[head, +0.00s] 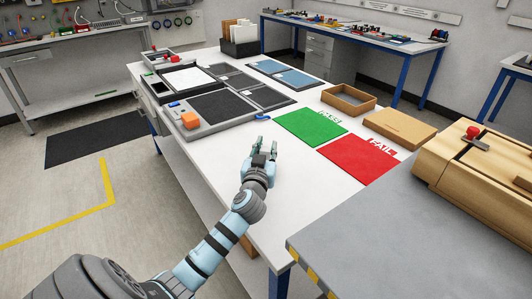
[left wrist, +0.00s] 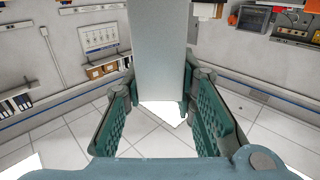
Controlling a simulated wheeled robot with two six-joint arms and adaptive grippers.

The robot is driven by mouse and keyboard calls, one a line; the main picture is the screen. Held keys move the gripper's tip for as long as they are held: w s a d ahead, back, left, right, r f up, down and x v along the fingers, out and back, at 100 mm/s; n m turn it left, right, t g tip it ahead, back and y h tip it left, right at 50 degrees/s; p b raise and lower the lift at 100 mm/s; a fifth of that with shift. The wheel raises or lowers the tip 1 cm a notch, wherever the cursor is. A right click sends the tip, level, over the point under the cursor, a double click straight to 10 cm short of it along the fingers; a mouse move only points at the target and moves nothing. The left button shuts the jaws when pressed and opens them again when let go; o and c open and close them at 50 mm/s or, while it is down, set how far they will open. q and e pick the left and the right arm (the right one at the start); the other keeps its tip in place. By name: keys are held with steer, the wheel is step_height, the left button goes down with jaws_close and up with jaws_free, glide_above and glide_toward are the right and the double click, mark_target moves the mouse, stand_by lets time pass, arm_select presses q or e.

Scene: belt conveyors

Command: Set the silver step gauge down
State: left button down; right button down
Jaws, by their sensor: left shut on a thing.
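My left gripper (head: 262,152) is over the white table, near its front edge and the green PASS mat (head: 309,126). In the left wrist view its two green ribbed fingers (left wrist: 160,92) are shut on the silver step gauge (left wrist: 159,48), a plain grey bar running up out of the top of the picture. The gauge is hard to make out in the head view; the gripper's exact height over the table cannot be told. My right gripper is not in view.
A red FAIL mat (head: 359,159) lies beside the green one. A cardboard tray (head: 349,99) and a brown box (head: 399,129) stand behind. A grey tray with a dark mat (head: 220,107) is at left. A wooden case (head: 470,175) sits on the right bench.

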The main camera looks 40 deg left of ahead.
arm_select(q)
steer(key=c, duration=1.3)
jaws_free()
steer(key=shift+r, duration=0.15)
steer(key=p+v, duration=0.1)
steer(key=v, duration=1.1)
steer(key=shift+f, duration=0.2)
